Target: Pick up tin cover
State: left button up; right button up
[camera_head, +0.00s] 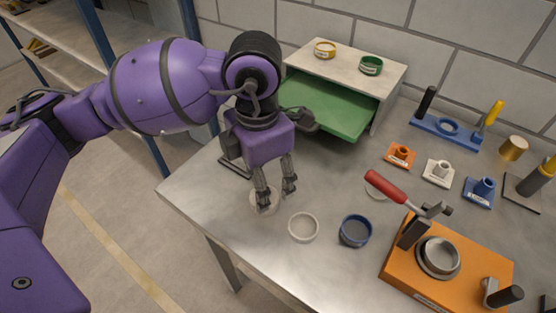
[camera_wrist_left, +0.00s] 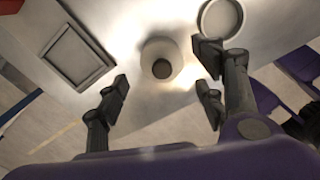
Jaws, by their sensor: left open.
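A pale round piece with a dark round centre, which looks like the tin cover (camera_wrist_left: 150,48), lies on the table between my left gripper's fingers in the left wrist view. In the head view this pale piece (camera_head: 254,202) is partly hidden behind a fingertip. My left gripper (camera_head: 277,200) points down over it with its fingers spread and nothing held. The left wrist view shows the open fingers (camera_wrist_left: 163,82) on either side of the piece; I cannot tell if they touch it. My right gripper is not in view.
A white dish (camera_head: 303,238) and a blue dish (camera_head: 355,241) stand close to the right. A dark square frame (camera_wrist_left: 108,66) lies left of the fingers in the wrist view. An orange fixture (camera_head: 400,275) with a red-handled lever and a shelf with a green tray (camera_head: 325,108) stand farther off.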

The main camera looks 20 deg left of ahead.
pick_arm(q)
notch_tip(320, 180, down, 6)
jog(key=shift+r, duration=0.15)
jog(key=shift+a+f, duration=0.1)
jog(key=shift+f, duration=0.15)
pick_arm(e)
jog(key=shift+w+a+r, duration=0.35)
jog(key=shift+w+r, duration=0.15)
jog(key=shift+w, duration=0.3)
